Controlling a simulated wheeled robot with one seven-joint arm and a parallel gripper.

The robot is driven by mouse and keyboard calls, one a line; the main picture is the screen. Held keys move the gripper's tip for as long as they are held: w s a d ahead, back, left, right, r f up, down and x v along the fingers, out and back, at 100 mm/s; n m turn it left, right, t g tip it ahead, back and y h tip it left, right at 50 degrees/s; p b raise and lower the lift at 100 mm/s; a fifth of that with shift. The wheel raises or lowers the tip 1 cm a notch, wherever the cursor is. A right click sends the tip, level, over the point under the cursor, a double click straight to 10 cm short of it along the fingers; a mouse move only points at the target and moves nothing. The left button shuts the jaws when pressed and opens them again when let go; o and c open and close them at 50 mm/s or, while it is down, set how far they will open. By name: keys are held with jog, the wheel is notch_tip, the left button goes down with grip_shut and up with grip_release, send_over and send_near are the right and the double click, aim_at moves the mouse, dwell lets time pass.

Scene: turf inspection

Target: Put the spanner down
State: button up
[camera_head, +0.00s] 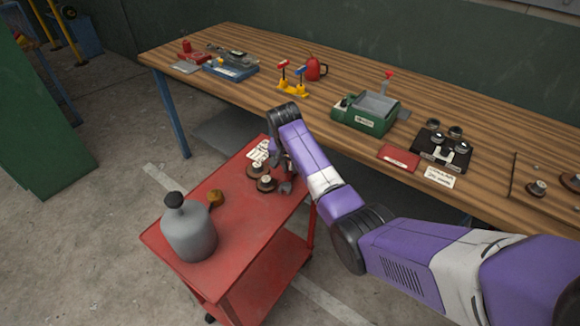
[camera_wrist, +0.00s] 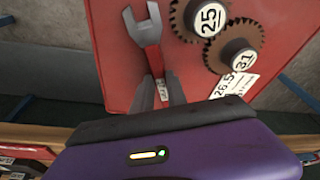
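The spanner (camera_wrist: 146,28) has a grey open-jaw head and a red handle. In the wrist view its handle runs between the two fingers of my gripper (camera_wrist: 160,78), which look closed on it. The spanner lies over the red top of the trolley (camera_wrist: 112,52). I cannot tell whether it touches that surface. In the head view the spanner's grey head (camera_head: 286,187) shows beside the round gears, below my gripper (camera_head: 280,165). My wrist and arm hide much of the handle there.
Brown gears with numbered hubs (camera_wrist: 237,52) lie right of the spanner. A grey bottle (camera_head: 188,232) and a small brown object (camera_head: 216,198) stand on the trolley's near part. Bare red top lies between them and the gears. The wooden workbench (camera_head: 330,105) behind carries several items.

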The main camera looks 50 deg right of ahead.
jog(key=o, duration=0.4)
jog(key=shift+o, duration=0.2)
jog(key=v, duration=1.2)
jog(key=shift+r, duration=0.15)
